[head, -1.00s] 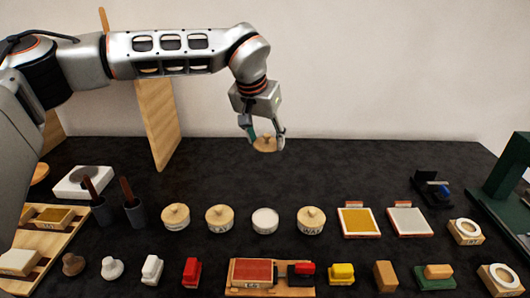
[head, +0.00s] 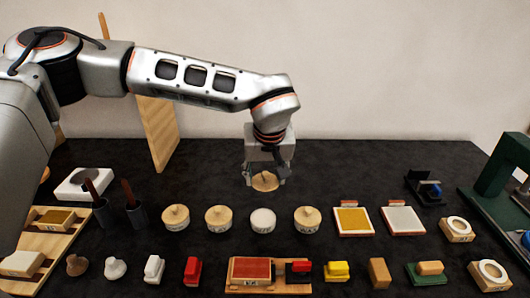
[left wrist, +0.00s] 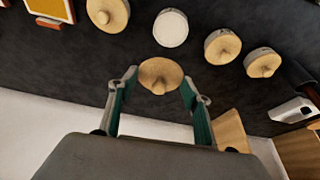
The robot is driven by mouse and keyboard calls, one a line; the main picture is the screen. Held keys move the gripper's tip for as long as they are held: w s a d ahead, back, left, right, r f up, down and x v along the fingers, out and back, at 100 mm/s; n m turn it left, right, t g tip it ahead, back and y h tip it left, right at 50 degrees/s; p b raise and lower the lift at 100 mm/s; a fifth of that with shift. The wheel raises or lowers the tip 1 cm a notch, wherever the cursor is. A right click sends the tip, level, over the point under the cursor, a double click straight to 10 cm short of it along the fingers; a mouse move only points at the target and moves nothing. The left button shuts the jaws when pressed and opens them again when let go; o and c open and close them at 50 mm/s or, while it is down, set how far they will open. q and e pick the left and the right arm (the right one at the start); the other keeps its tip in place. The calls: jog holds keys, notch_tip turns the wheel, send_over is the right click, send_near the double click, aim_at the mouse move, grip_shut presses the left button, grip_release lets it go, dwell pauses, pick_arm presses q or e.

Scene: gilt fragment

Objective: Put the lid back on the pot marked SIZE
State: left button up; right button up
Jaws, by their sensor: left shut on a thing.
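My left gripper (head: 265,180) is shut on a round wooden lid with a small knob (head: 264,183), held in the air behind the row of pots. The lid also shows between the fingers in the left wrist view (left wrist: 160,76). The open pot (head: 262,221) has a white top and stands in the row, in front of the lid; it also shows in the left wrist view (left wrist: 171,28). Its marking is too small to read. Lidded wooden pots stand to its left (head: 218,218) and right (head: 307,219). My right gripper is not in view.
Another lidded pot (head: 175,217) stands further left. A yellow pad (head: 353,221) and a pale pad (head: 403,221) lie right of the pots. Several small blocks and knobs line the front. A wooden board (head: 157,133) stands behind, left of my gripper.

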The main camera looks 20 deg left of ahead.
pick_arm(q)
jog(key=s+f+n, duration=0.2)
jog(key=s+f, duration=0.1)
jog(key=b, duration=0.3)
send_over(263, 217)
jog(key=s, duration=0.1)
jog(key=shift+y, duration=0.3)
jog(key=f, duration=0.4)
jog(key=shift+s+d, duration=0.2)
jog(key=shift+d, duration=0.15)
jog(key=shift+f+b, duration=0.35)
jog(key=shift+f, duration=0.6)
jog(key=shift+p, duration=0.45)
jog(key=shift+f, duration=0.15)
dwell(0.9)
jog(key=shift+p, duration=0.3)
dwell(0.4)
jog(key=o, duration=1.5)
jog(key=shift+c, duration=0.2)
